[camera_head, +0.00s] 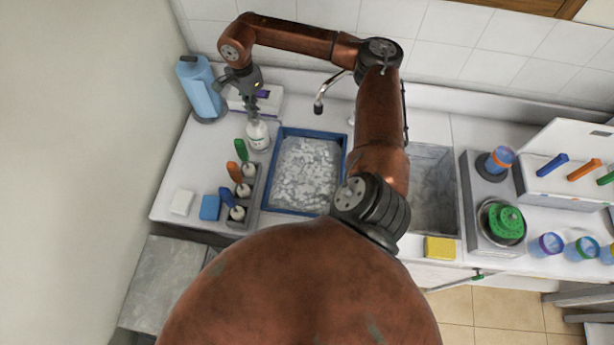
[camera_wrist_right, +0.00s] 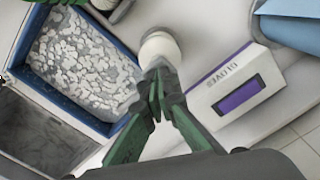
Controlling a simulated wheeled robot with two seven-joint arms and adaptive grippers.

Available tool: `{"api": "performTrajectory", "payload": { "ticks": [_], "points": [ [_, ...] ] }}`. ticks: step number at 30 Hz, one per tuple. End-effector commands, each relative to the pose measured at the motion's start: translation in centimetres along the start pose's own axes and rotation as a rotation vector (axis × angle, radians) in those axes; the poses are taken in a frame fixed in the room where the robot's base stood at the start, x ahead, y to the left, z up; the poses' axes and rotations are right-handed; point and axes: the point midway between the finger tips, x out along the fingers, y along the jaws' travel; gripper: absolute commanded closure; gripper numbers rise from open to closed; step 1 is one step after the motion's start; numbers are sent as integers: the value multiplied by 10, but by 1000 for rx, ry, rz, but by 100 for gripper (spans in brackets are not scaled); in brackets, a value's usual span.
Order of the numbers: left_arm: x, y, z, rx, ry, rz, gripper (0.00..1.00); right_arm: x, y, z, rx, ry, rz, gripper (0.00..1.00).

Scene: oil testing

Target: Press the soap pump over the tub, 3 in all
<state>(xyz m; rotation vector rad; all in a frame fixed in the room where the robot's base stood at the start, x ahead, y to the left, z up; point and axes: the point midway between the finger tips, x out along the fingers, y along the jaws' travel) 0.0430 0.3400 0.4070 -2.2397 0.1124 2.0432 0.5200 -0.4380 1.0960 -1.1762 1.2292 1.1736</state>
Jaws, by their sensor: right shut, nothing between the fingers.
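The white soap pump bottle (camera_head: 258,136) stands on the counter just left of the blue tub (camera_head: 271,196), which holds pale, foamy, mottled contents. My right gripper (camera_head: 252,112) is directly above the bottle, pointing down, shut with nothing in it. In the wrist view, the shut green-and-black fingers (camera_wrist_right: 158,88) overlap the near side of the round white bottle (camera_wrist_right: 158,45). The pump head is hidden by the fingers, so I cannot tell whether they touch it or how far it is pressed. The tub (camera_wrist_right: 104,126) lies left of the fingers there. My left gripper is not in view.
A blue jug (camera_head: 200,88) is at the back left. A grey rack (camera_head: 257,196) with several coloured-handled brushes sits left of the tub; a faucet (camera_head: 319,102) is behind it.

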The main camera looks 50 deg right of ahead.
Motion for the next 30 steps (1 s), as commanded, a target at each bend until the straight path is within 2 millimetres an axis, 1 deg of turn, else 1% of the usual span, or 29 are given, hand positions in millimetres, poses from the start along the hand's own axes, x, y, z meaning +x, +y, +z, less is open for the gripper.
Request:
{"api": "performTrajectory", "payload": {
  "ticks": [1, 6, 10, 24, 30],
  "points": [
    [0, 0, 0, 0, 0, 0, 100, 2, 1, 0, -1, 0, 3, 100],
    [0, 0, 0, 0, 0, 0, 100, 2, 1, 0, -1, 0, 4, 100],
    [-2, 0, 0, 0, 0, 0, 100, 0, 1, 0, -1, 0, 4, 100],
    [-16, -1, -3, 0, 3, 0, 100, -28, 0, 0, -1, 0, 1, 100],
    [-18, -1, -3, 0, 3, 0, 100, -32, 0, 0, 0, 0, 2, 100]
  ]
}}
